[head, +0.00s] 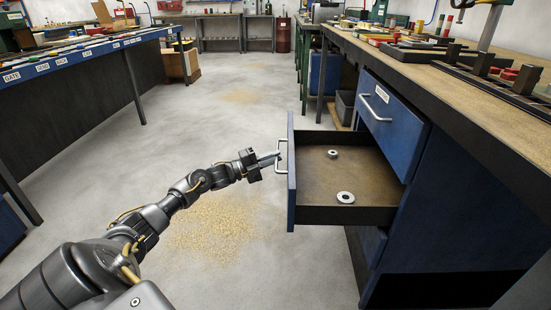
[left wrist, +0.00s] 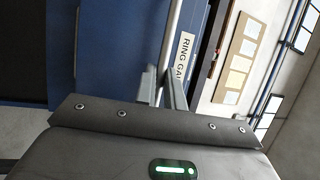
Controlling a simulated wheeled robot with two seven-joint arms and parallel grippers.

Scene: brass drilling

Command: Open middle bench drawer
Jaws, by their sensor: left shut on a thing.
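The middle bench drawer (head: 325,192) stands pulled well out of the blue bench on the right of the head view. Inside it lie two metal rings, a small one (head: 333,153) towards the back and a larger one (head: 345,197) nearer. Its silver handle (head: 284,172) is on the blue front panel. My left gripper (head: 277,156) is at the upper part of this handle and shut on it. In the left wrist view the fingers (left wrist: 163,92) close around the silver handle bar (left wrist: 172,45), beside a label reading "RING GA". My right gripper is not in view.
A closed upper drawer (head: 393,122) with a handle sits above the open one. The wooden bench top (head: 480,95) carries tools and blocks. A blue-edged table (head: 75,62) stands at the left. The floor between is clear, with scattered shavings (head: 213,226).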

